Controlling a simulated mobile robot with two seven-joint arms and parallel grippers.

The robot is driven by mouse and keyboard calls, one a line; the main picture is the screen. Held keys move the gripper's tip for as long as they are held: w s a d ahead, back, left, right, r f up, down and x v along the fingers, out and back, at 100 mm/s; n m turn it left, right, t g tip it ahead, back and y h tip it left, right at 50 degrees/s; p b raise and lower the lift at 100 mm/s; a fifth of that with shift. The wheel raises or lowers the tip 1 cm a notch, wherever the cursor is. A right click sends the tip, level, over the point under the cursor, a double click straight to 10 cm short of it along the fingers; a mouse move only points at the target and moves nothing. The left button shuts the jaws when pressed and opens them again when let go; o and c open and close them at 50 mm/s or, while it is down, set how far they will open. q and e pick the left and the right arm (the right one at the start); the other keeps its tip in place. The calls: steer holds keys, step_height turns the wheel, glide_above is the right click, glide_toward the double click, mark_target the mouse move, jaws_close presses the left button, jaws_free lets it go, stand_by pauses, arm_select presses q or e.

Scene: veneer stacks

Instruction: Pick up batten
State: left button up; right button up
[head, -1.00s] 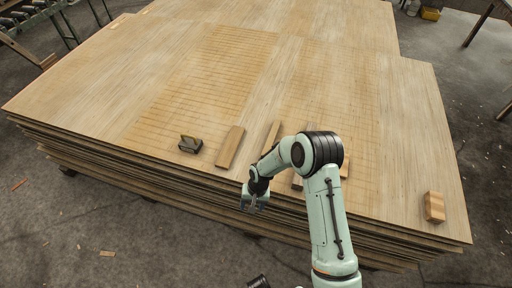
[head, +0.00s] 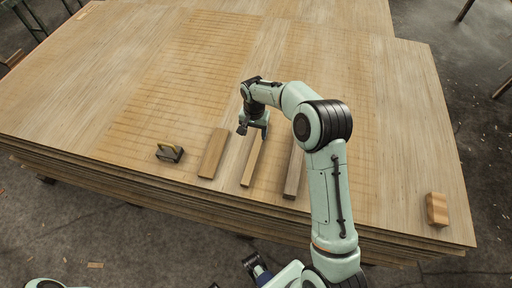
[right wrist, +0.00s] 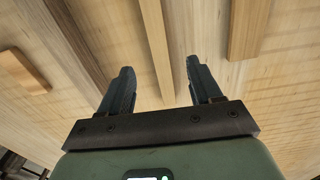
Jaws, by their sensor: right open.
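Three battens lie side by side on the veneer stack: a wide left one (head: 213,153), a narrow middle one (head: 253,162) and a narrow right one (head: 294,173), partly behind my right arm. My right gripper (head: 252,131) is open and empty over the far end of the middle batten. In the right wrist view the open fingers (right wrist: 160,88) straddle the line of the middle batten (right wrist: 152,35); height above it is unclear. The wide batten (right wrist: 247,40) is to the right there, the other narrow one (right wrist: 72,40) to the left. A dark and blue part low in the head view may be my left gripper.
The veneer stack (head: 400,120) is broad, with its front edge just before the battens. A dark block with a light strip (head: 170,153) is left of the battens. A wooden block (head: 437,209) sits at the right. The stack behind the battens is clear.

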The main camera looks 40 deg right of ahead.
glide_above(256, 149)
steer(key=f, duration=0.5)
steer(key=shift+w+a+f, duration=0.1)
steer(key=shift+a+f, duration=0.15)
steer(key=shift+f, duration=0.1)
steer(key=shift+d+f, duration=0.15)
steer(key=shift+f, duration=1.25)
steer(key=shift+d+f, duration=0.15)
steer(key=shift+f, duration=1.2)
jaws_close()
steer(key=shift+r, duration=0.1)
